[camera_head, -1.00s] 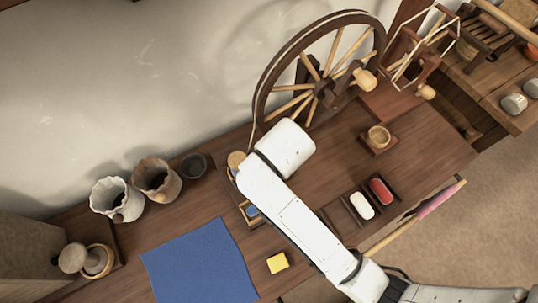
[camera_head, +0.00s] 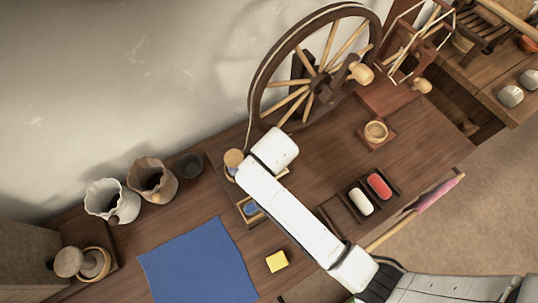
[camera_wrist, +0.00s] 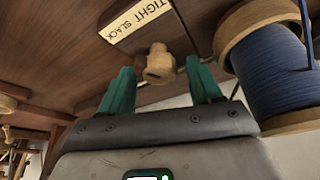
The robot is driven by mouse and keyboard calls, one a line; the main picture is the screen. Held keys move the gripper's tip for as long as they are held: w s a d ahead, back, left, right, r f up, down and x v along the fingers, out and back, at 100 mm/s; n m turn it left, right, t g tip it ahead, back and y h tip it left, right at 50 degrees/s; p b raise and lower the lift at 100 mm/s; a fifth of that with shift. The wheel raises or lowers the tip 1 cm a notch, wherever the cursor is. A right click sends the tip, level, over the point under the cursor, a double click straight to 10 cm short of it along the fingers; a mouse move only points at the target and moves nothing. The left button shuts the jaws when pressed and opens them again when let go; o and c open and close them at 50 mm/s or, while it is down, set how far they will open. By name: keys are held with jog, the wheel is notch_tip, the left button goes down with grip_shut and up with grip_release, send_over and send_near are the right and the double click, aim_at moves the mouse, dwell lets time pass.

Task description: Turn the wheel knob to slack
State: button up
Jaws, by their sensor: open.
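The knob (camera_wrist: 159,64) is a small pale wooden piece, seen in the wrist view on a dark wooden surface. A cream label (camera_wrist: 133,20) reading TIGHT and SLACK lies just beyond it. My gripper (camera_wrist: 162,80) has two green fingers, spread apart on either side of the knob; I cannot tell whether either touches it. Which word the knob points to is not clear. In the head view, my white arm hides the gripper and the knob. The large spoked wheel (camera_head: 322,86) stands upright behind the arm.
A spool of blue thread (camera_wrist: 272,75) stands close to the right finger. On the bench are a blue cloth (camera_head: 200,265), a yellow block (camera_head: 277,261), a tray (camera_head: 338,214) with white and red pieces, and several pots at the left.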

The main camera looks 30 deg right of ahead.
jog(key=c, duration=1)
jog(key=n+p, duration=0.1)
jog(key=p, duration=0.1)
jog(key=shift+d+r+n+y+p, duration=0.1)
jog(key=shift+r+n+y+p, duration=0.2)
jog(key=shift+n, duration=0.1)
jog(key=shift+f+n+y+p, duration=0.15)
jog(key=shift+n+y+p, duration=0.25)
jog(key=shift+n+p, duration=0.65)
jog(key=shift+f+n, duration=0.15)
jog(key=shift+n, duration=0.2)
jog(key=o, duration=1)
jog(key=v, duration=1)
jog(key=shift+s+r, duration=0.3)
jog(key=shift+r, duration=0.05)
